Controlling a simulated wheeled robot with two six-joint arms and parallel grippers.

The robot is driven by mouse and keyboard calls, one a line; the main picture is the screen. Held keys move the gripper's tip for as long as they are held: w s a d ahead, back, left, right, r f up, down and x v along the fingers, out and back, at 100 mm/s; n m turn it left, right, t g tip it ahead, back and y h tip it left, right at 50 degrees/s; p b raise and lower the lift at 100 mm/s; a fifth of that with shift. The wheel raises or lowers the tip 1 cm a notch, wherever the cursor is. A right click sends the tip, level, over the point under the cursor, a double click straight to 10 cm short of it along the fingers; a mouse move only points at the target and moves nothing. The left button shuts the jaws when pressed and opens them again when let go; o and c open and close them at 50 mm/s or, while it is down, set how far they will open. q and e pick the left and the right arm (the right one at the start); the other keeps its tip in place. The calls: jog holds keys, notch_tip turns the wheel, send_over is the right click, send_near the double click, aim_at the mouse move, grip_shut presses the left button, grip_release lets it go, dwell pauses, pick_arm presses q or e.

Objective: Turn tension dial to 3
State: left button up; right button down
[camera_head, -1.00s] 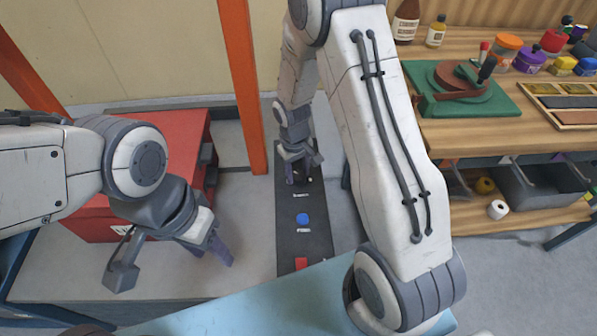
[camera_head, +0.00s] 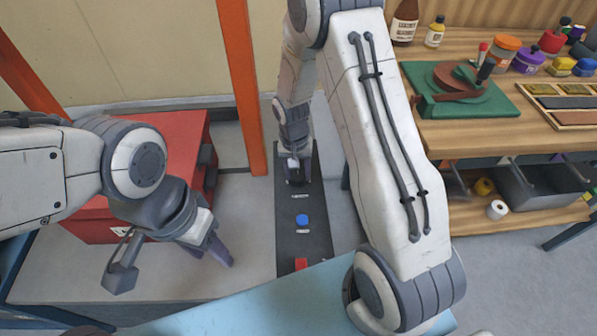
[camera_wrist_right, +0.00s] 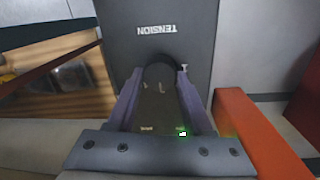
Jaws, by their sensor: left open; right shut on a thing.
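The dark control panel (camera_head: 316,228) stands upright in the middle of the head view. The black tension dial (camera_wrist_right: 159,76) sits on it below the word TENSION, which appears upside down in the right wrist view. My right gripper (camera_wrist_right: 158,92) is shut on the dial, one finger on each side. In the head view my right gripper (camera_head: 298,172) is at the panel's upper part and hides the dial. The dial's number marks are too small to read. My left gripper (camera_head: 222,250) is open and empty, left of the panel.
A blue button (camera_head: 302,221) and a red part (camera_head: 301,264) are lower on the panel. A red box (camera_head: 190,150) and an orange post (camera_head: 243,90) stand to the left. A wooden workbench (camera_head: 460,134) with bottles and jars is at right. A light blue surface (camera_head: 240,300) lies in front.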

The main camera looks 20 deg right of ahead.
aim_at(296, 175)
dwell(0.5)
jog(key=shift+c, duration=1.5)
grip_release()
notch_tip(296, 175, up, 10)
jog(key=p, duration=0.1)
jog(key=shift+a+r, duration=0.25)
jog(key=shift+a, duration=0.05)
